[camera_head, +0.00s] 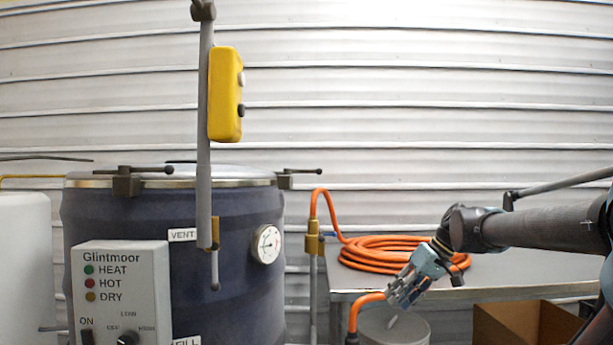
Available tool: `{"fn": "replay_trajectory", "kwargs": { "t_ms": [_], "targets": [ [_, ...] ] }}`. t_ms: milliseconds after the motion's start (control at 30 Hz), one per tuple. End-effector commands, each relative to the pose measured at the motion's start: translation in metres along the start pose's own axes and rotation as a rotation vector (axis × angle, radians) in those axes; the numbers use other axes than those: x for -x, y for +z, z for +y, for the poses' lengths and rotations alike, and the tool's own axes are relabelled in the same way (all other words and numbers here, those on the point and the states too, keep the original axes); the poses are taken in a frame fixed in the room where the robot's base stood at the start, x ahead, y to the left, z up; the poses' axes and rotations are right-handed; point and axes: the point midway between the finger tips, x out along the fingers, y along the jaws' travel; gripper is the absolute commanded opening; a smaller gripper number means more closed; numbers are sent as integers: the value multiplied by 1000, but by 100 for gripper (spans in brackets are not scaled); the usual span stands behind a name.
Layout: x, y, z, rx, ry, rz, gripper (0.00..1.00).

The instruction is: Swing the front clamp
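A dark blue hopper drum (240,225) with a metal-rimmed lid (225,178) stands at left centre. A dark clamp (127,182) with a bar handle sits on the near left part of the rim. A second clamp (285,180) sits at the rim's right side, its handle pointing right. Which one is the front clamp is not marked. A grey upright bar hides part of the rim between them. My gripper (393,307) hangs at lower right, angled down and left, well apart from both clamps. I see nothing held in it; its finger gap is unclear.
A yellow pendant box (226,94) hangs on the grey bar (204,150) before the drum. A Glintmoor control box (122,295) stands in front. An orange hose (385,252) lies coiled on a metal table (500,270). A bucket (405,332) and cardboard box (525,325) are at lower right.

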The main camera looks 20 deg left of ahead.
Motion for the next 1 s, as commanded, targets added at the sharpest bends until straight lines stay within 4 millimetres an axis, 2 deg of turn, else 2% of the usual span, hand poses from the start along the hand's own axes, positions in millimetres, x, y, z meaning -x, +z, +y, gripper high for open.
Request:
{"fn": "replay_trajectory", "kwargs": {
  "t_ms": [33,300,500,600,700,800,1000],
  "targets": [
    [9,-27,-11,45,-54,24,31],
    [60,-163,-72,320,-347,218,31],
    [104,-259,-106,514,-528,414,31],
    [124,-298,-117,595,-597,514,31],
    [141,-328,-124,655,-644,599,31],
    [152,-347,-128,696,-675,660,31],
    [159,-362,-134,727,-696,708,31]
  ]
}}
